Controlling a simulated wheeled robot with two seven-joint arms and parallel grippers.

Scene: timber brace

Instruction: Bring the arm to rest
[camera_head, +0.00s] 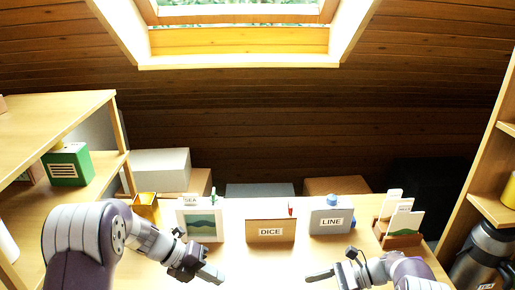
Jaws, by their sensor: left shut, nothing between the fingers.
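My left gripper (211,275) is shut and empty above the front of the wooden table (262,278), its fingers pointing right. My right gripper (319,275) is also over the front of the table, its fingers pointing left. I see its fingers from the side and cannot tell whether they are open or shut. Neither gripper visibly touches any object. A clear gap lies between the two grippers.
Along the table stand a framed picture (201,226), a box marked DICE (270,232), a grey box marked LINE (331,217) and a card rack (399,221). Shelves stand at left (64,111) and right (495,135). A metal flask (484,256) is at lower right.

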